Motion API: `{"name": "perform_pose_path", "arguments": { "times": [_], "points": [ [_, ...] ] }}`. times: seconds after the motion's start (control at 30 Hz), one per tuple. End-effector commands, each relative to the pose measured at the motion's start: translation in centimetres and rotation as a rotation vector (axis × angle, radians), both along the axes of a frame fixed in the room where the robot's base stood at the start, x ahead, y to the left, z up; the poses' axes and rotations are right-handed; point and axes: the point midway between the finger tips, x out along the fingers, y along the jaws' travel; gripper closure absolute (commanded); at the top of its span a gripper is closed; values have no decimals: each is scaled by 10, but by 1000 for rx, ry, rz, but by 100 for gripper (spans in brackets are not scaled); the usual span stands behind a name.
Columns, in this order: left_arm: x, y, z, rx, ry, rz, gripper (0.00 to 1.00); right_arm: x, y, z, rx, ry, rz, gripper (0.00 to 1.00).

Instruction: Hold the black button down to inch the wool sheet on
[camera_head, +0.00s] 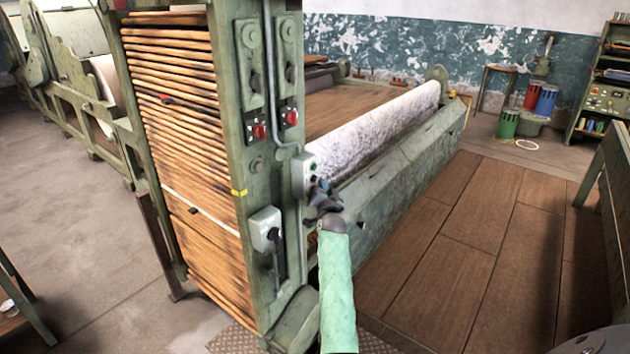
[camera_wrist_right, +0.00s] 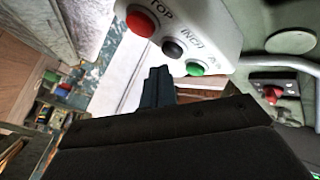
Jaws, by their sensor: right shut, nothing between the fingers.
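The pale button box (camera_head: 305,175) is fixed to the green machine post in the head view. In the right wrist view it shows a red button (camera_wrist_right: 140,21), the black button (camera_wrist_right: 173,48) and a green button (camera_wrist_right: 195,68) in a row. My right gripper (camera_head: 322,188) is shut and empty, close to the box. In the wrist view its fingertips (camera_wrist_right: 158,70) appear just below the black button, with the button uncovered; I see no contact. The whitish wool sheet (camera_head: 375,130) lies along the long green machine bed. My left gripper is not in view.
The post also carries red switches (camera_head: 260,131) and a grey lever box (camera_head: 266,229). A stack of wooden slats (camera_head: 180,110) is left of it. Wooden floor (camera_head: 470,240) to the right is clear; blue, red and green bins (camera_head: 508,124) stand at the back.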

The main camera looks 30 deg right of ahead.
Motion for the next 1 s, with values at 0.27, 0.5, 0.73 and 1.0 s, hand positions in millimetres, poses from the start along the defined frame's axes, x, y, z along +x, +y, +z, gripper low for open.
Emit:
{"name": "perform_pose_path", "arguments": {
  "times": [0.27,0.5,0.73,1.0],
  "points": [
    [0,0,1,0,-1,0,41,0,0,0,0,0,0,100],
    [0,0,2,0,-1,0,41,6,3,1,0,0,0,100],
    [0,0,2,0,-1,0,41,8,3,1,0,0,0,100],
    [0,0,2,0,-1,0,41,8,3,1,0,0,0,100]
  ]
}}
